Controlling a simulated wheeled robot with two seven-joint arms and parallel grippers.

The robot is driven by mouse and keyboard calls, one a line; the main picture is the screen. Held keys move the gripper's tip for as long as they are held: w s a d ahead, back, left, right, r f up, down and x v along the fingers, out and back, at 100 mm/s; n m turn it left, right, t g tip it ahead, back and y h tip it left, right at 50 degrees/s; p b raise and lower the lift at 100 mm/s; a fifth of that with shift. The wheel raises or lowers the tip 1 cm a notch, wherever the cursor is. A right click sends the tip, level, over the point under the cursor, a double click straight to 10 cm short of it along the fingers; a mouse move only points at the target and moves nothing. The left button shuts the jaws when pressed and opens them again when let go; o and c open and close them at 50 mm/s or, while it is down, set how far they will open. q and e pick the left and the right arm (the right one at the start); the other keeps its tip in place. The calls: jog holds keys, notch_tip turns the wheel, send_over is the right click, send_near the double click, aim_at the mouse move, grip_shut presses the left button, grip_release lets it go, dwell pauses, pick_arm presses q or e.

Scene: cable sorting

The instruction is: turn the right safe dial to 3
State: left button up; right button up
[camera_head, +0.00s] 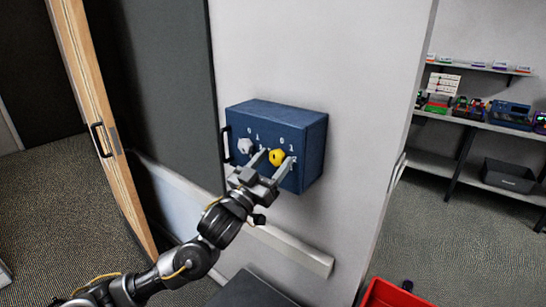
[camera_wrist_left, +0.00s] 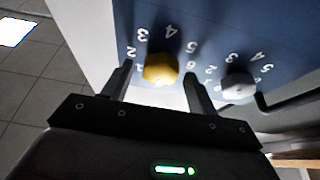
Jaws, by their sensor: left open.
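The blue safe (camera_head: 309,150) is mounted on the pale wall, with two dials on its front. The right dial (camera_head: 277,157) is yellow, and it also shows in the left wrist view (camera_wrist_left: 161,69) with white numbers around it. The left dial (camera_head: 245,146) is pale grey; it shows in the left wrist view (camera_wrist_left: 238,87) to the right. My left gripper (camera_head: 272,162) is open, its fingers reaching toward the safe on either side of the yellow dial, with gaps visible in the wrist view. Which number the yellow dial points to cannot be told. My right gripper is out of view.
A black handle (camera_head: 226,144) sits on the safe's left edge. A pale ledge (camera_head: 293,249) runs along the wall below. A red bin (camera_head: 393,295) stands at the bottom right. Shelves (camera_head: 478,125) with small items are at the far right. A wooden-edged door (camera_head: 98,115) is at the left.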

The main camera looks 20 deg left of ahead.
pick_arm(q)
jog(key=shift+w+d, duration=0.1)
jog(key=shift+w, duration=0.1)
jog(key=c, duration=1)
jog(key=shift+o, duration=0.2)
jog(key=shift+m, duration=0.4)
